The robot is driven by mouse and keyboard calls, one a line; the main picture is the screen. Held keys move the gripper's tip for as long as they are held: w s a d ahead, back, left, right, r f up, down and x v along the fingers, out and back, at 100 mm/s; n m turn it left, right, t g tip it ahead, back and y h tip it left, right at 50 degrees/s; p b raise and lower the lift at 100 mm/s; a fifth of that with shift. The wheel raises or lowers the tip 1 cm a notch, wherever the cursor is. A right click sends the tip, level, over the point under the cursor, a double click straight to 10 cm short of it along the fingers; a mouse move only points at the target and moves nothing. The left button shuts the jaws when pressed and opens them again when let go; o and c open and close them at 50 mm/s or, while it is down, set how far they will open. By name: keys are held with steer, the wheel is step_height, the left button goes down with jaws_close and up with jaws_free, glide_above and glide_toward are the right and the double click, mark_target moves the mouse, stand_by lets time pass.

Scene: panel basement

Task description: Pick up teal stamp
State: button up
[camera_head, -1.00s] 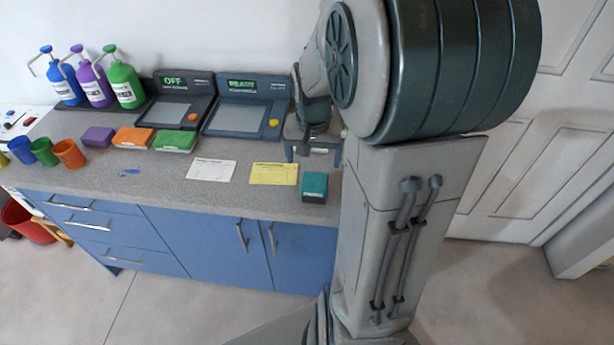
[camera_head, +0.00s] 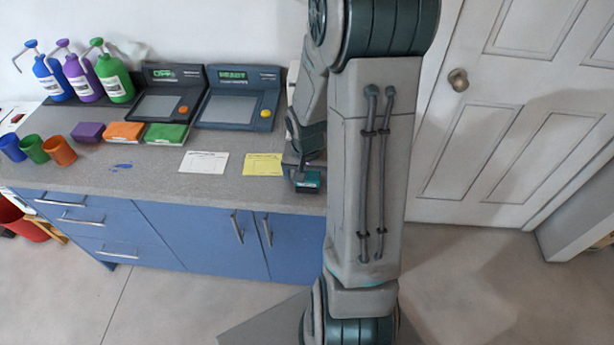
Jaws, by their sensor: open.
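The teal stamp (camera_head: 309,187) is a small dark teal block at the right front edge of the grey counter, just right of the yellow card. My gripper (camera_head: 303,175) is directly over it and pointing down, covering its upper part. The gripper is open. Its fingertips are small and partly hidden, so I cannot tell whether they touch the stamp or straddle it.
A yellow card (camera_head: 262,164) and a white card (camera_head: 204,162) lie left of the stamp. Two dark consoles (camera_head: 234,97) stand behind. Green (camera_head: 166,133), orange (camera_head: 124,132) and purple (camera_head: 88,132) blocks, cups and pump bottles fill the counter's left. My arm hides the counter's right end.

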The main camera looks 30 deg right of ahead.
steer(key=shift+f, duration=0.2)
steer(key=c, duration=1.1)
steer(key=shift+c, duration=0.2)
steer(key=shift+r, duration=0.15)
steer(key=shift+r, duration=0.55)
steer(key=r, duration=0.1)
steer(key=d+r, duration=0.1)
steer(key=r, duration=0.1)
steer(key=shift+w+r, duration=0.1)
steer(key=shift+r, duration=0.1)
steer(key=d+r+b, duration=0.1)
steer(key=d+r, duration=0.5)
steer(key=d, duration=0.4)
steer(key=shift+w+d+r, duration=0.15)
steer(key=shift+w+d, duration=0.2)
steer(key=shift+w, duration=0.05)
